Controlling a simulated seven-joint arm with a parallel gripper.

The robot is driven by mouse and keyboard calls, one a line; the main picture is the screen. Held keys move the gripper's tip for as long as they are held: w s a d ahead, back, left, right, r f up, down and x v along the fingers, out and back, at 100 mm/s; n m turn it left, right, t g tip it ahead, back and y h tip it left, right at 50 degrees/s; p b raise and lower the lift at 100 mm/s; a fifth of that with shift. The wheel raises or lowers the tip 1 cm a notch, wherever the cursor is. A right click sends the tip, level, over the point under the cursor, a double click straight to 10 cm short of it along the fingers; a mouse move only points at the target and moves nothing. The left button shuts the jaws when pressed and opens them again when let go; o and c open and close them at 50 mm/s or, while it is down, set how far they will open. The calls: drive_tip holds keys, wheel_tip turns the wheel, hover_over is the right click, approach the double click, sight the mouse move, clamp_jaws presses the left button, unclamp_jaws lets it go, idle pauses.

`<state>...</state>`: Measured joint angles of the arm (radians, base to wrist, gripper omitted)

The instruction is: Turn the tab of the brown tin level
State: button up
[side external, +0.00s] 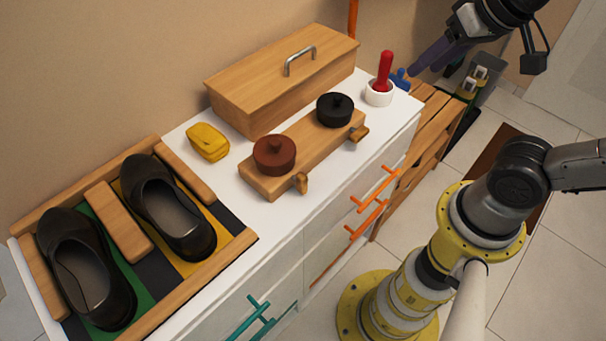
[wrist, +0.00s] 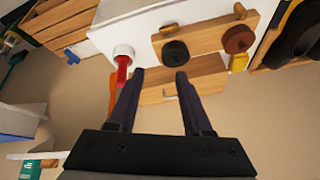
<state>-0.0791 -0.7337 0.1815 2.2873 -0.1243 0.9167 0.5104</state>
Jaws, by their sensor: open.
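The brown tin (side external: 274,153) sits on the left end of a wooden stand (side external: 312,150) on the white cabinet top. Its wooden tab (side external: 301,183) is on the stand's front side and looks roughly upright. A black tin (side external: 335,109) sits on the right end, with its own tab (side external: 358,133) lying closer to level. In the wrist view the brown tin (wrist: 238,39) is right of my fingers, with its tab (wrist: 240,11) above it. My gripper (side external: 432,64) is open and empty, in the air at upper right, away from the stand.
A wooden box (side external: 283,75) with a metal handle stands behind the stand. A white cup (side external: 379,94) with a red-handled item is near the right end. A yellow object (side external: 208,142) and a shoe tray (side external: 200,305) lie left. Orange handles (side external: 368,218) project in front.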

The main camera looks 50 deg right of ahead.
drive_tip(key=w+a, duration=0.3)
drive_tip(key=w, duration=0.1)
drive_tip(key=n, duration=0.2)
hover_over(303, 176)
drive_tip(key=s+d, duration=0.3)
drive_tip(key=d, duration=0.2)
wheel_tip(303, 176, down, 4)
drive_tip(key=f, duration=0.1)
drive_tip(key=s+a+f+n+g, duration=0.1)
drive_tip(key=s+a+f+n, duration=0.1)
drive_tip(key=a, duration=0.3)
drive_tip(key=shift+y, duration=0.4)
drive_tip(key=x, duration=1.3)
drive_tip(key=shift+s+f, duration=0.1)
drive_tip(key=shift+f, duration=0.35)
clamp_jaws()
